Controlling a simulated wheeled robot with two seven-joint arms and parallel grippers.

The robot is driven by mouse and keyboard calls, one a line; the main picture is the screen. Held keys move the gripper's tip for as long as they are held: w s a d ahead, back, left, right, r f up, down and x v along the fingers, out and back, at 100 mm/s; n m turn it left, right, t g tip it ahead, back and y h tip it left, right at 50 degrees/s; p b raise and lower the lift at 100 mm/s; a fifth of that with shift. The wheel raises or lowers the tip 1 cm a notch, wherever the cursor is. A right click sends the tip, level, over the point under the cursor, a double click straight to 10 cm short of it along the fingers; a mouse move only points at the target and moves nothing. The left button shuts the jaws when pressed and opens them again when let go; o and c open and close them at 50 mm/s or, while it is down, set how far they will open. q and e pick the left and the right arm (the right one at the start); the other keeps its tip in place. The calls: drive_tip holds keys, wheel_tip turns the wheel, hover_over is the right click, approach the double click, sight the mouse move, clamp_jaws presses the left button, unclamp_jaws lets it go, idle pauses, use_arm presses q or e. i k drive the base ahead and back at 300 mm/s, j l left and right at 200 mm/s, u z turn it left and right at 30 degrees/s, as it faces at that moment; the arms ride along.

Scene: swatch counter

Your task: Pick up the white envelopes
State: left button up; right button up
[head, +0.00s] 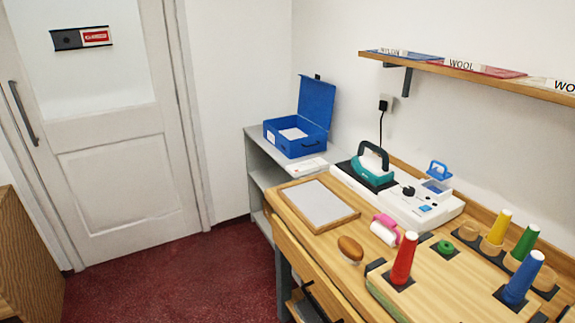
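A flat white stack (306,168), which looks like envelopes, lies on the grey shelf unit's top in front of the blue box. An open blue box (291,148) with its lid raised stands behind it on the same top. A flat white piece (293,133) lies inside the box; I cannot tell whether it is an envelope or paper. Neither of my grippers is in view.
The wooden counter (291,231) holds a framed grey-white board (316,203), a green-handled iron (373,167) on a white station, a pink roller (385,230), a brush (350,248) and coloured cones, including a red one (404,258). Red floor (190,270) is clear before the closed door (120,170).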

sight(300, 169)
drive_tip(key=i+j+u, duration=0.2)
drive_tip(key=i+j, duration=0.2)
drive_tip(key=i+j+u, duration=0.45)
drive_tip(key=i, duration=0.4)
drive_tip(key=i+j+u, duration=0.2)
drive_tip(key=i, duration=0.25)
drive_tip(key=i+z, duration=0.3)
drive_tip(key=i, duration=0.15)
drive_tip(key=i+j+z, duration=0.1)
drive_tip(key=i+z, duration=0.2)
drive_tip(key=i, duration=0.2)
drive_tip(key=i+j+z, duration=0.3)
drive_tip(key=i, duration=0.15)
drive_tip(key=i+l+z, duration=0.15)
drive_tip(key=i+z, duration=0.25)
drive_tip(key=i+l+z, duration=0.1)
drive_tip(key=z, duration=0.3)
drive_tip(key=i+j+z, duration=0.1)
drive_tip(key=i+z, duration=0.3)
drive_tip(key=i+j+z, duration=0.1)
drive_tip(key=i+z, duration=0.15)
drive_tip(key=z, duration=0.15)
